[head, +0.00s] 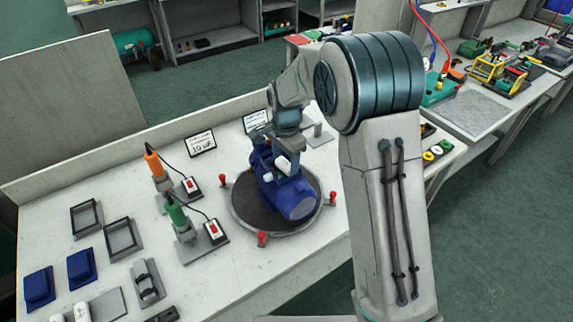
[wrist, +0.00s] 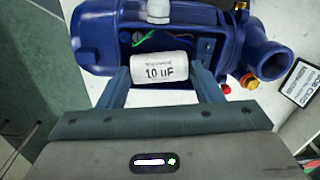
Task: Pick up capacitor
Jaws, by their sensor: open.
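The capacitor (wrist: 160,68) is a white cylinder marked "10 uF". In the wrist view it lies in the open box of a blue pump (wrist: 97,42), with green and orange wires behind it. My gripper (wrist: 160,84) is open, with one finger near each end of the capacitor; I cannot tell whether they touch it. In the head view my gripper (head: 284,160) is over the blue pump (head: 292,198), which stands on a round dark turntable (head: 245,212). A small white part, likely the capacitor, shows beneath the gripper there.
A "10 uF" sign (head: 201,142) stands at the back of the bench. An orange screwdriver (head: 154,164) and a green screwdriver (head: 175,210) stand in holders left of the turntable. Red knobs (head: 262,239) ring the turntable. Blue covers (head: 81,268) and trays lie further left.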

